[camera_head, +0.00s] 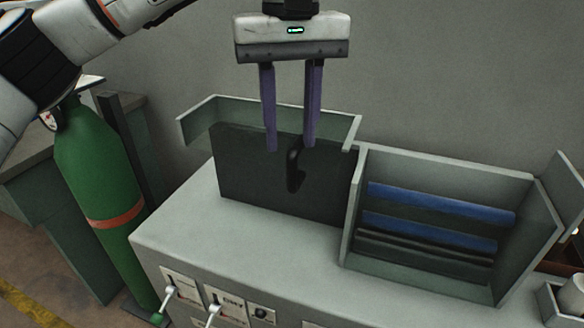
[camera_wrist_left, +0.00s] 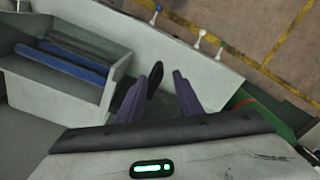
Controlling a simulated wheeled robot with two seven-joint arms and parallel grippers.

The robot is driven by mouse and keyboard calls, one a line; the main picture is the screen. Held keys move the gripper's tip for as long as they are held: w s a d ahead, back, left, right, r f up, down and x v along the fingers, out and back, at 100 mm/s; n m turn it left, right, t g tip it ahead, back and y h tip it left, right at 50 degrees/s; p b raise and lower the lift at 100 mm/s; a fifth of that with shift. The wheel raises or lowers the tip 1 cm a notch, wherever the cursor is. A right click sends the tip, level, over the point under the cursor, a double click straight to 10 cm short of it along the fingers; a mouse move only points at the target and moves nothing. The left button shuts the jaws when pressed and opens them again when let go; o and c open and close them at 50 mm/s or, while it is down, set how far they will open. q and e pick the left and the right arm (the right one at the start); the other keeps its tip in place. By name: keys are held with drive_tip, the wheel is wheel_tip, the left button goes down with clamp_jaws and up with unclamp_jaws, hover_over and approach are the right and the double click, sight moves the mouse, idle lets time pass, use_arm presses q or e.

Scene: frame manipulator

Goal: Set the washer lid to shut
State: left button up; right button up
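The washer is a grey-green metal machine (camera_head: 190,235). Its dark lid panel (camera_head: 245,172) stands raised and upright on the left part of the top, with a pale frame around its upper edge. A black handle (camera_head: 294,172) sticks out from the panel's face. My left gripper (camera_head: 289,149) points down over the panel, its two purple fingers apart and empty-looking. The handle is just below and beside the fingertips. In the left wrist view the handle (camera_wrist_left: 154,80) shows between the fingers, closer to one; whether it touches cannot be told. My right gripper is not in view.
An open bin (camera_head: 440,180) with blue and black bars stands on the right of the washer top. Small levers (camera_head: 213,312) line the front. A green gas cylinder (camera_head: 95,170) stands at left. A grey wall (camera_head: 450,70) rises behind.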

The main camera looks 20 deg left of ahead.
sight(291, 196)
use_arm(q)
wheel_tip(291, 196, down, 7)
drive_tip(key=shift+f, duration=0.15)
clamp_jaws()
